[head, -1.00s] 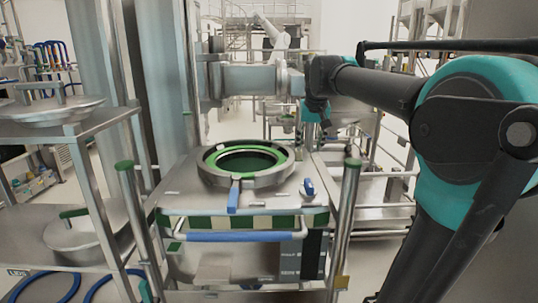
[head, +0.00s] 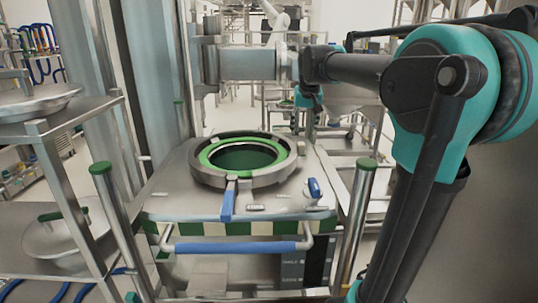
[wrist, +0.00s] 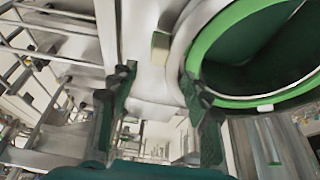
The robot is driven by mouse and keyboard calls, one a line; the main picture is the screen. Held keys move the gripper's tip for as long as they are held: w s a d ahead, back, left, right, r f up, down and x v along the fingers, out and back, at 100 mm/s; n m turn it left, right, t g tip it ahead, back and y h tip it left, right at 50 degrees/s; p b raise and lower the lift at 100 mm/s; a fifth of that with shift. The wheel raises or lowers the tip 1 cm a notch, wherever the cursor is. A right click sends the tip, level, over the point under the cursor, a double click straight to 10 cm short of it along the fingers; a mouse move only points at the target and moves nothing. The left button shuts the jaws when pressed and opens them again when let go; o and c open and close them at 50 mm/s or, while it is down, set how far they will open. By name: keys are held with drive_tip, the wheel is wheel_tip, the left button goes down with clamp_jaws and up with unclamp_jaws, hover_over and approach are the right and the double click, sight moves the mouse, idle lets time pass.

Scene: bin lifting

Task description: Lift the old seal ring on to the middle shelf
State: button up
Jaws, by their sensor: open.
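A green seal ring (head: 210,154) sits in the dark round collar (head: 204,178) on top of the steel bin. In the wrist view the green ring (wrist: 203,38) fills the upper right, around a dark green opening. My gripper (wrist: 160,85) is open, with nothing between its two dark fingers. The right finger appears close to the ring's edge in that picture, but I cannot tell whether they touch. A steel shelf rack (head: 75,125) stands at the left; I cannot tell which level is the middle shelf.
Metal lids lie on the rack's upper (head: 35,98) and lower (head: 62,238) levels. A blue latch (head: 228,200) and a blue-gripped handle (head: 235,247) are on the bin's front. Green-capped posts (head: 101,169) flank the bin. Steel tall columns stand behind left.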

sight(301, 143)
drive_tip(key=shift+x, duration=4.35)
clamp_jaws()
